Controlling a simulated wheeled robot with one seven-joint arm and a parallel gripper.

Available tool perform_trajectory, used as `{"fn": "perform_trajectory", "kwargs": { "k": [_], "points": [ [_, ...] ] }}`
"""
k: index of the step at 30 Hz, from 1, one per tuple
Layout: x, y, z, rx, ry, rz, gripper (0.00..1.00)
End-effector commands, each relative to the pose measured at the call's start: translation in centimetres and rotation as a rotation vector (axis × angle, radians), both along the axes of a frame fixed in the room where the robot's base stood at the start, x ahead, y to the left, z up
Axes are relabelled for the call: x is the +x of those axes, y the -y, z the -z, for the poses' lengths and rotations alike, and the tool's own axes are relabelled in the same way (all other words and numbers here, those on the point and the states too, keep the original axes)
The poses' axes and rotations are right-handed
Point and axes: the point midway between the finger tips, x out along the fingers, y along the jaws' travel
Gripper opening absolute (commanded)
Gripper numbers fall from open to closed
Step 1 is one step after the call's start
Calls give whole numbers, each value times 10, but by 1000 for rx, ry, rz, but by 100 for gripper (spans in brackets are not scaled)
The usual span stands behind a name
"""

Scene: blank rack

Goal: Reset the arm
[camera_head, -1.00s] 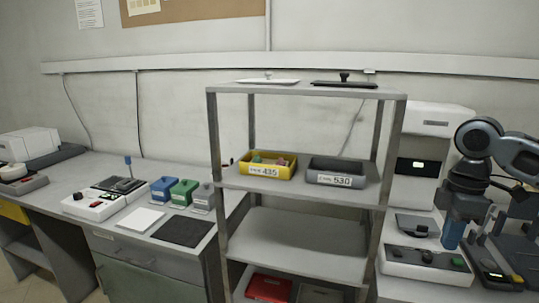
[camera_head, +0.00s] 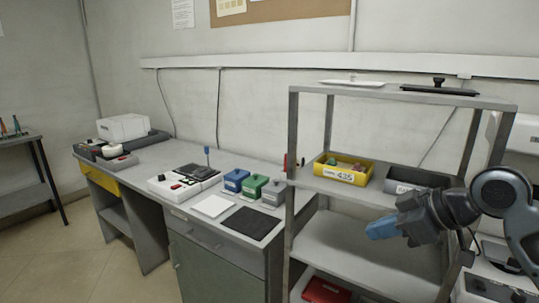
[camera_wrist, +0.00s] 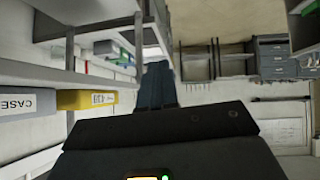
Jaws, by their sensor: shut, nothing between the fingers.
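My gripper (camera_head: 372,230) is shut and empty, its blue fingers pointing left. In the head view it is in front of the rack's middle opening, below the grey bin (camera_head: 418,180). In the wrist view the closed dark blue fingers (camera_wrist: 157,85) show beyond the dark gripper body. My arm comes in from the right edge. The grey metal rack (camera_head: 372,196) holds the yellow bin (camera_head: 341,177), labelled 435, and the grey bin on one shelf. My arm partly hides the grey bin's label and the rack's right side.
A white lid (camera_head: 352,82) and a black lid (camera_head: 439,90) lie on the rack top. A red bin (camera_head: 325,291) is low in the rack. The workbench left of it carries blue (camera_head: 236,181), green (camera_head: 252,188) and grey boxes. The floor (camera_head: 110,262) at left is clear.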

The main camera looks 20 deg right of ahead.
Motion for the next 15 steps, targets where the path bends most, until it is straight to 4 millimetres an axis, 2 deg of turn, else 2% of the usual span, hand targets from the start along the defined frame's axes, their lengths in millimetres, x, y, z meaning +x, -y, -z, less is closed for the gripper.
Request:
{"fn": "perform_trajectory", "kwargs": {
  "k": [1,6,11,15],
  "points": [
    [9,-25,-4,64,53,9,0],
    [27,-80,-19,255,200,82,0],
    [29,-119,-25,424,296,176,0],
    [21,-143,-20,553,349,275,0]
  ]
}}
